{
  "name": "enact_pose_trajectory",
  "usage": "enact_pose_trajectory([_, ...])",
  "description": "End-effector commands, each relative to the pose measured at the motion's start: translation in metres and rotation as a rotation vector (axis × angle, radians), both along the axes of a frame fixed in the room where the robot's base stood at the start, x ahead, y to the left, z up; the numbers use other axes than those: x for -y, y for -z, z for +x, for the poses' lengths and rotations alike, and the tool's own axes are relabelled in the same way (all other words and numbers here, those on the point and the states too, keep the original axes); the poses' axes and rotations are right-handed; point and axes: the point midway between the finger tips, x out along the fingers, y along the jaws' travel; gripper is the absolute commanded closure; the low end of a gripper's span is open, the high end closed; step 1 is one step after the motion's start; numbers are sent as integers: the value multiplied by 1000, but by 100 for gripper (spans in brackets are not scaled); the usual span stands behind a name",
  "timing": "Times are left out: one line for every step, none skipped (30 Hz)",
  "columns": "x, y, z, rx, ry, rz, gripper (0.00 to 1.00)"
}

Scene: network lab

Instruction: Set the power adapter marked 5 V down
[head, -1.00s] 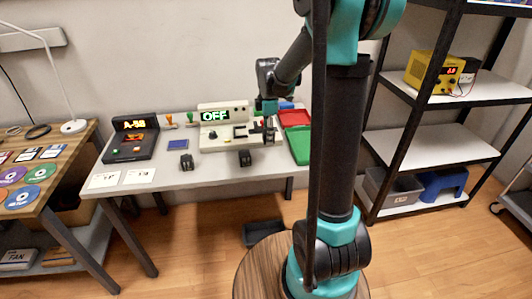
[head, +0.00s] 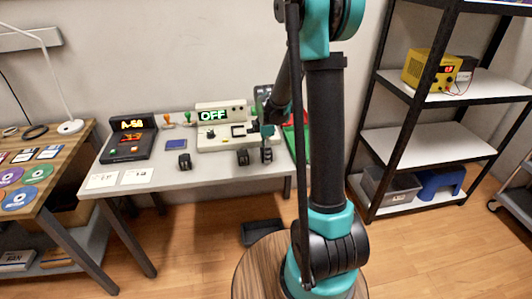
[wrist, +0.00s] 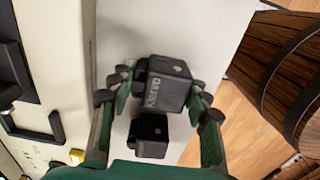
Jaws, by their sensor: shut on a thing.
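A small black power adapter (wrist: 166,84) is between the fingertips of my gripper (wrist: 158,86) in the wrist view. Light lettering runs along its side, but I cannot read a 5 V mark. In the head view the held adapter (head: 266,155) is at the front right of the white table, under my gripper (head: 266,140). I cannot tell whether it touches the table top. A second black adapter (head: 242,157) stands just left of it, and it also shows in the wrist view (wrist: 152,134). A third black adapter (head: 184,161) is farther left.
The cream test unit (head: 222,115), its display reading OFF, stands behind the adapters. A black console (head: 128,140) and two white cards (head: 119,179) are at left. A green tray (head: 289,140) is partly hidden behind my arm. The white table's front strip (head: 213,169) has bare room.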

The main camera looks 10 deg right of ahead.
Motion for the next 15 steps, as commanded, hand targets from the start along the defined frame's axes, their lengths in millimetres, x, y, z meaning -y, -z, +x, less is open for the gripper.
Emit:
enact_pose_trajectory([0,1,0,0,0,0,86])
enact_pose_trajectory([0,2,0,0,0,0,86])
enact_pose_trajectory([0,2,0,0,0,0,50])
enact_pose_trajectory([0,2,0,0,0,0,46])
enact_pose_trajectory([0,2,0,0,0,0,43])
enact_pose_trajectory([0,2,0,0,0,0,38])
enact_pose_trajectory([0,2,0,0,0,0,34])
enact_pose_trajectory([0,2,0,0,0,0,32])
enact_pose_trajectory([0,2,0,0,0,0,32])
enact_pose_trajectory([0,2,0,0,0,0,32])
enact_pose_trajectory([0,2,0,0,0,0,32])
enact_pose_trajectory([0,2,0,0,0,0,32])
enact_pose_trajectory([0,2,0,0,0,0,32])
enact_pose_trajectory([0,2,0,0,0,0,32])
enact_pose_trajectory([0,2,0,0,0,0,32])
